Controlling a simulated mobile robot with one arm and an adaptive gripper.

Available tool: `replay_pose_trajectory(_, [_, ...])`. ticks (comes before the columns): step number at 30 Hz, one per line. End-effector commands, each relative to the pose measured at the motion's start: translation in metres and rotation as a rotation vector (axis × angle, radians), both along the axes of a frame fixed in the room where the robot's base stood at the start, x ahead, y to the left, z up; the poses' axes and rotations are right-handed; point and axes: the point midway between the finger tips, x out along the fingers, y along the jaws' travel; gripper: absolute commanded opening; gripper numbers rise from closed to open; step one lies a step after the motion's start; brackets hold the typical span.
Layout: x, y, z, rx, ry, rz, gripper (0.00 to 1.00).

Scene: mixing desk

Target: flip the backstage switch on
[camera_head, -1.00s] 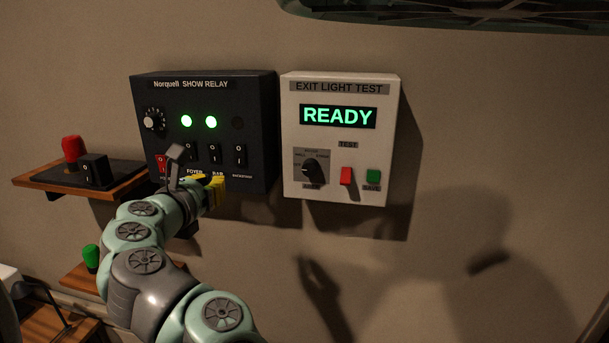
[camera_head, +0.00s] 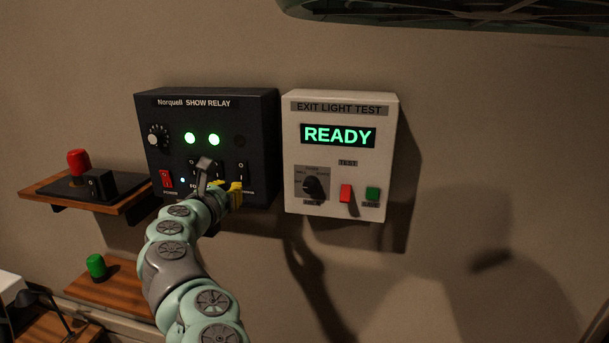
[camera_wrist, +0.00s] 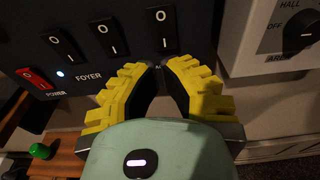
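The backstage switch (camera_head: 241,169) is the rightmost black rocker on the dark Norquell SHOW RELAY box (camera_head: 262,120). The round lamp above it (camera_head: 239,141) is dark.
Two green lamps (camera_head: 202,139) are lit. Neighbouring black rockers (camera_wrist: 107,38) and the red power switch (camera_head: 166,179) are left of my gripper. The EXIT LIGHT TEST box (camera_head: 340,151) stands close on the right. Shelves (camera_head: 140,191) project at left. Wall farther right is clear.

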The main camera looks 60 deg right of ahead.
Motion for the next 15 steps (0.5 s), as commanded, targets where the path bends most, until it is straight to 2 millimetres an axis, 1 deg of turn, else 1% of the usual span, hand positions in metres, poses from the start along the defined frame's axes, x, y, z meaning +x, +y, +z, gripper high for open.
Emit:
replay_pose_trajectory(1, [0.002,-0.003,0.003,0.000,-0.003,0.000,0.00])
replay_pose_trajectory(15, [0.012,-0.029,-0.001,0.001,-0.007,-0.004,0.00])
